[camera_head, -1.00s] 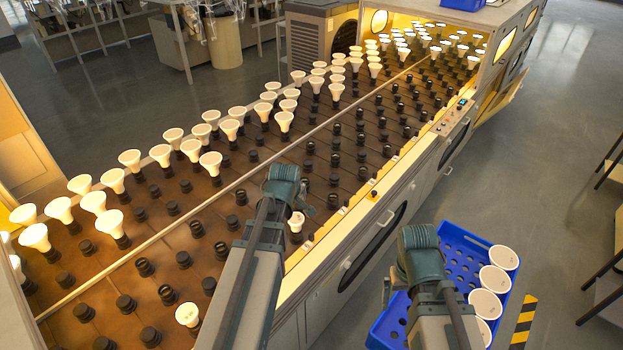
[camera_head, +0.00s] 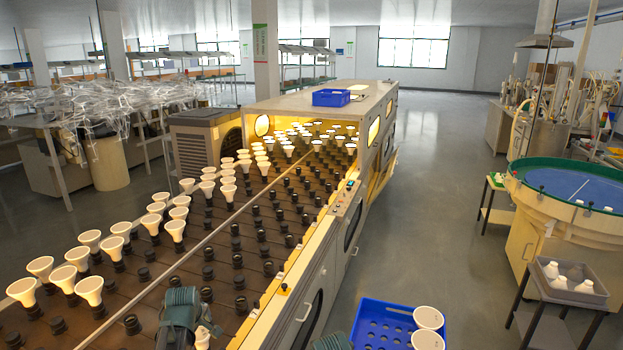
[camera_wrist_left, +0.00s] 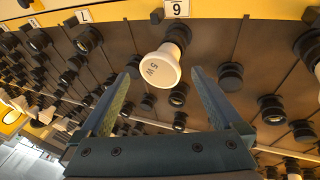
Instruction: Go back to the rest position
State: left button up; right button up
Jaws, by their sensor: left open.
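My left gripper (camera_head: 190,318) is low over the conveyor bed in the head view, at the bottom edge. In the left wrist view its two fingers (camera_wrist_left: 161,78) are spread apart and hold nothing. A white bulb (camera_wrist_left: 158,68) marked 5W stands in a socket beyond the fingertips, roughly between them in the picture. A small part of this bulb (camera_head: 202,338) shows beside the gripper in the head view. My right gripper (camera_head: 333,341) is only partly in view at the bottom edge, next to the blue crate; its fingers cannot be seen.
The blue crate (camera_head: 365,310) with white bulbs stands right of the bed. A green-rimmed round table (camera_head: 575,175) and a grey bin (camera_head: 592,290) stand far right. The middle floor is clear.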

aim_at(201, 335)
pick_arm(q)
jog(key=shift+b+x, duration=0.95)
jog(key=shift+x, duration=0.65)
pick_arm(e)
notch_tip(201, 335, down, 3)
jog(key=shift+r, duration=0.1)
